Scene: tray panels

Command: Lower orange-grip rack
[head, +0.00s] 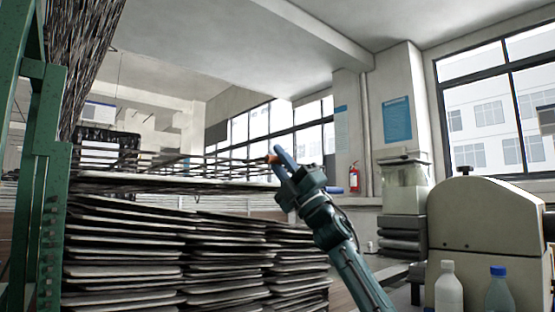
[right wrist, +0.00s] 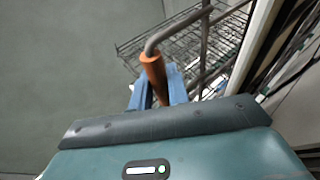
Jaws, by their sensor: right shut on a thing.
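My right gripper (head: 278,158) is raised near the middle of the head view, at the right end of a dark wire rack (head: 205,162). It is shut on an orange grip (head: 271,158), of which only a small part shows there. In the right wrist view the orange grip (right wrist: 153,72) stands between the two blue fingers of the gripper (right wrist: 159,88). A bent grey rod runs from the grip's top to the upper right. Behind it is a wire rack (right wrist: 150,45). My left gripper is not in view.
Stacks of thin grey panels (head: 190,250) stand below the rack. A green post (head: 40,190) rises at the left edge. At the right are a beige machine (head: 485,230), a white bottle (head: 448,290) and a blue-capped bottle (head: 498,292). A fire extinguisher (head: 354,179) hangs behind.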

